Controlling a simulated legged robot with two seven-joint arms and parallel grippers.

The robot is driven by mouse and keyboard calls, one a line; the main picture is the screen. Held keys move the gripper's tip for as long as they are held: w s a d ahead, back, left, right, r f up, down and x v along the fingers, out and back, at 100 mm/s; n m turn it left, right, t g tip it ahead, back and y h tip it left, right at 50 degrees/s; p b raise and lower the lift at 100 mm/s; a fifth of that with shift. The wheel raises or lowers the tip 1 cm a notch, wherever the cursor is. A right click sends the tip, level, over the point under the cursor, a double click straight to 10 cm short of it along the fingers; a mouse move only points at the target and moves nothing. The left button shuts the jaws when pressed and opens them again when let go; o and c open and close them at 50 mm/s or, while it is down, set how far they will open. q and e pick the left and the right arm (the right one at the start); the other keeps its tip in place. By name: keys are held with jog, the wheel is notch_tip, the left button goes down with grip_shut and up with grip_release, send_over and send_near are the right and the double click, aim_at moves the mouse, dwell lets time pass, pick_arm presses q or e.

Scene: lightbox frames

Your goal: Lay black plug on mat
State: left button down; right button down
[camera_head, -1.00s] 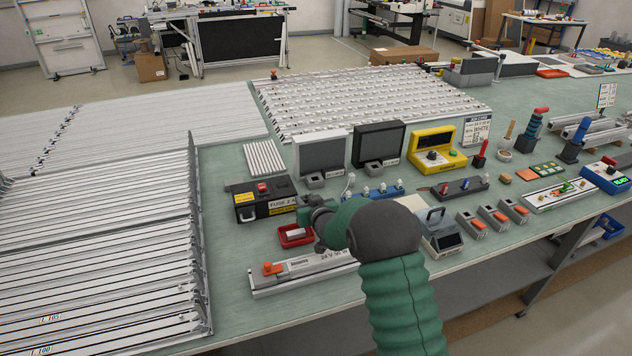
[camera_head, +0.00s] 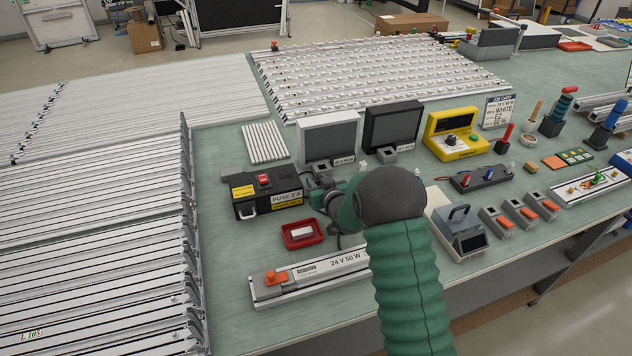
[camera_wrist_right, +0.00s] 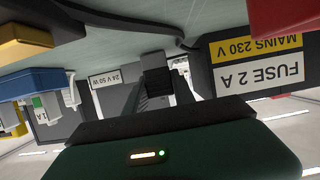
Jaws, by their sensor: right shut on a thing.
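My right gripper (camera_head: 322,184) reaches over the bench between the black fuse box and the grey display, its fingers partly hidden by my wrist. In the right wrist view, a dark block (camera_wrist_right: 155,80) shows between the fingers; it looks like the black plug, held in the shut jaws. The plug cannot be made out in the head view. I cannot pick out a separate mat in either view. My left gripper is not in view.
The black fuse box (camera_head: 268,192) stands just left of the gripper. A red tray (camera_head: 302,234) with a white piece and a long 24 V device (camera_head: 312,277) lie in front. The grey display (camera_head: 329,139) and black display (camera_head: 391,125) stand behind. Bare bench lies left of the tray.

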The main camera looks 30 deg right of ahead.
jog(key=c, duration=1.5)
grip_release()
jog(key=shift+d+f, duration=0.2)
jog(key=shift+f, duration=0.05)
jog(key=o, duration=0.4)
jog(key=shift+d+f, duration=0.15)
jog(key=shift+d, duration=0.2)
jog(key=shift+o, duration=0.2)
jog(key=shift+a+r, duration=0.2)
jog(key=shift+a, duration=0.05)
jog(key=shift+a+r+p, duration=0.1)
jog(key=shift+r+p, duration=0.2)
jog(key=v, duration=0.7)
jog(key=shift+s+f, duration=0.1)
jog(key=shift+s, duration=0.2)
jog(key=shift+w, duration=0.1)
